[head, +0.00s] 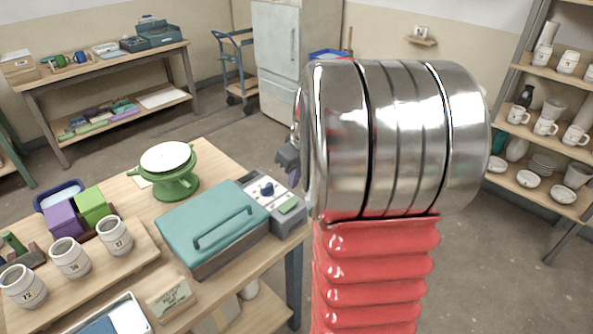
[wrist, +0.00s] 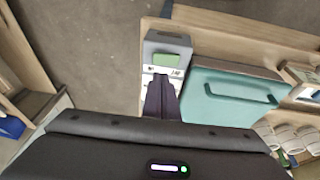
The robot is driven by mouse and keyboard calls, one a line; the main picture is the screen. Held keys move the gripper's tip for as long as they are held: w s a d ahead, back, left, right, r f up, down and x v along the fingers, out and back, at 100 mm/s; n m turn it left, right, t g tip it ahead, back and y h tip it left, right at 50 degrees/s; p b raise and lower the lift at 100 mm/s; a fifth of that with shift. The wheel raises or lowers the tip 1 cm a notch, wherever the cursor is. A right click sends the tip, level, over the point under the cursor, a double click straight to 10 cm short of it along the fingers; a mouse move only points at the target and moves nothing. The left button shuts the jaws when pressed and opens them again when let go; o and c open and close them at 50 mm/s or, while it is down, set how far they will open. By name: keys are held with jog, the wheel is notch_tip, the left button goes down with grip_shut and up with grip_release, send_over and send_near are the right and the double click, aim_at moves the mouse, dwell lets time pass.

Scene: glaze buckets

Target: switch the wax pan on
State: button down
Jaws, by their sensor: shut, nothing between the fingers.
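The wax pan has a teal lid (head: 212,217) with a handle, and it shows in the wrist view (wrist: 232,98). The lid is down. The control box (wrist: 168,42) and green panel (wrist: 164,60) also show in the wrist view. My gripper (head: 293,179) is shut and empty, close to the control box's far right side. In the wrist view its fingers (wrist: 161,82) cover part of the box, and the knob is hidden.
Left of the pan are a green turntable (head: 176,184), numbered jars (head: 116,236) on a board, and purple (head: 64,220) and green boxes (head: 92,206). A small sign (head: 171,298) stands in front. The table edge is just right of the control box, with open floor beyond.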

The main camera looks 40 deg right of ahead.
send_over(288, 204)
jog(key=s, duration=0.1)
jog(key=f, duration=0.4)
jog(key=d+f, duration=0.1)
jog(key=f, duration=0.1)
jog(key=shift+s+f, duration=0.1)
jog(key=shift+s, duration=0.05)
jog(key=shift+d+f, duration=0.1)
jog(key=shift+f, duration=0.6)
jog(key=shift+d+f, duration=0.1)
jog(key=shift+f, duration=0.05)
jog(key=shift+a+r, duration=0.3)
jog(key=shift+a, duration=0.55)
jog(key=shift+r, duration=0.1)
